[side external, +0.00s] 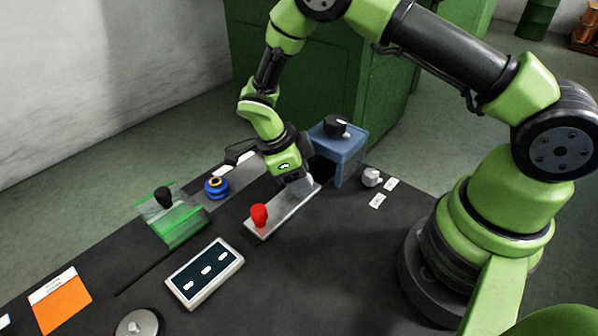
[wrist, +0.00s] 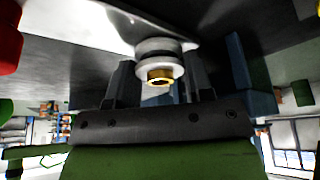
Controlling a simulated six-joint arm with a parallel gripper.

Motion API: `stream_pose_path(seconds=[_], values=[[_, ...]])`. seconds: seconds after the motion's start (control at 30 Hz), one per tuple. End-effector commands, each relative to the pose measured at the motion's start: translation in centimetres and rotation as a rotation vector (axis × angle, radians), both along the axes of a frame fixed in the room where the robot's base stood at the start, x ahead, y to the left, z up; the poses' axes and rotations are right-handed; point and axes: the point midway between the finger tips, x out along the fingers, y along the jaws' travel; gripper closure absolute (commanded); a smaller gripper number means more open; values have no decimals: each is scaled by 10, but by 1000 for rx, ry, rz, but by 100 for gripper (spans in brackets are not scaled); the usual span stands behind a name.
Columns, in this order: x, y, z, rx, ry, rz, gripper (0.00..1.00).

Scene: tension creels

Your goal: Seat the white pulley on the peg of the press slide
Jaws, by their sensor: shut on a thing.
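The white pulley (wrist: 146,47) with a brass centre is between the fingers of my gripper (wrist: 160,82) in the wrist view. My gripper is shut on it. The pulley is close against the pale plate of the press slide (wrist: 110,14); I cannot tell whether it touches or is around the peg, which is hidden. In the side view my gripper (side external: 298,186) points down at the far part of the slide plate (side external: 272,226), near the blue press frame. The gripper and arm hide the pulley there. A red knob (side external: 259,214) stands at the slide's near end.
The blue press frame (side external: 347,146) with a black knob stands behind my gripper. A blue pulley (side external: 216,190) and a clear green block (side external: 179,228) are to the left. A small white-grey part (side external: 371,177) is right. A panel (side external: 205,271) lies in front.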

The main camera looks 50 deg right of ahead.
Motion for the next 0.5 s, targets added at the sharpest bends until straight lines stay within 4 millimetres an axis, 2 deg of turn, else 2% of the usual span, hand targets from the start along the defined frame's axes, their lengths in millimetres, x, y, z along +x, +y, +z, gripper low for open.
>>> stream_pose_path(seconds=[0.07, 0.1, 0.2, 0.5], values=[[0, 0, -2, 0, 0, 0, 76], [0, 0, -2, 1, -1, 0, 46], [0, 0, -2, 1, -1, 0, 23], [1, 1, 0, 0, -1, 0, 23]])
